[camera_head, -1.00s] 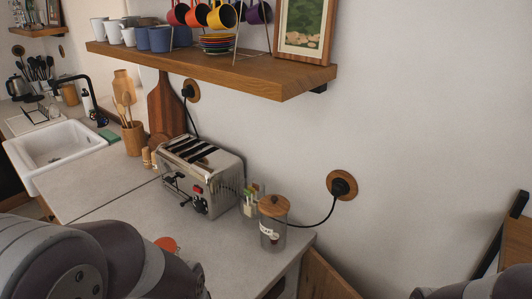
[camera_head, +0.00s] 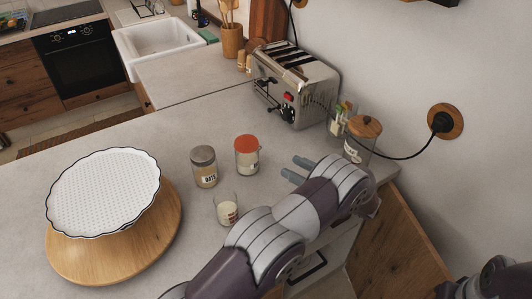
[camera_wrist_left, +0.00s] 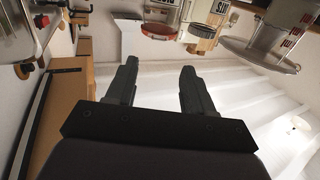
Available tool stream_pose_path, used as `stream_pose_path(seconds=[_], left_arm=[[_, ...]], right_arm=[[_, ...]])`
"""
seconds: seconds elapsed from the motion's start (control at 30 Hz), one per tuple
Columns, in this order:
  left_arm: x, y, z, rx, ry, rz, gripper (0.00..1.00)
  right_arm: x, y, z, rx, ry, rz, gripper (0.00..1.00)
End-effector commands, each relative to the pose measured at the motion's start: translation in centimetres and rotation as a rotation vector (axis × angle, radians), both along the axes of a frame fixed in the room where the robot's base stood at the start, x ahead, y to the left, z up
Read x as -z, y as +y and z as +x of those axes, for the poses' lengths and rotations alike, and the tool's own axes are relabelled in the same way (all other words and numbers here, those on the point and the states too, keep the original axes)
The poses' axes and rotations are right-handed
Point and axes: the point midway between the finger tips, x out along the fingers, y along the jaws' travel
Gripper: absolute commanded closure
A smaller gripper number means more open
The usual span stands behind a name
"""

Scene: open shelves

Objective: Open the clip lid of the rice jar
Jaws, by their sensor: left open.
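Several jars stand on the grey counter in the head view. One has a red-orange lid (camera_head: 247,143), one has a grey lid and a label that seems to read oats (camera_head: 204,168). A small clear glass jar (camera_head: 228,209) with a label stands in front of them. Their labels are too small to tell which is the rice jar. My left gripper (camera_head: 297,169) is open and empty, fingers pointing left, to the right of the red-lidded jar and apart from it. In the left wrist view its two fingers (camera_wrist_left: 158,68) are spread, with jars beyond. My right gripper is not in view.
A wood-lidded jar (camera_head: 365,127) stands behind my left arm, near the toaster (camera_head: 295,85). A white fluted dish (camera_head: 104,190) rests on a round wooden board (camera_head: 165,225) at left. The counter between sink (camera_head: 160,48) and jars is clear.

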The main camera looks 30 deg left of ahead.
Motion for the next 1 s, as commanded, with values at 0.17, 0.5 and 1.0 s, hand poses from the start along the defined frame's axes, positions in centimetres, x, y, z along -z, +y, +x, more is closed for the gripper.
stream_pose_path(seconds=[0.17,0.5,1.0], left_arm=[[-0.7,4.8,0.5,-0.004,0.002,-0.001,0.48],[-0.2,10.1,1.3,0.002,-0.001,-0.001,0.48],[-0.1,10.4,1.4,0.003,-0.002,-0.002,1.00]], right_arm=[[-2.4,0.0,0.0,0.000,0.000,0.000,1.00],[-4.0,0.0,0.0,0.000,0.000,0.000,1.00],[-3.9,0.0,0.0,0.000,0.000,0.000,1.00]])
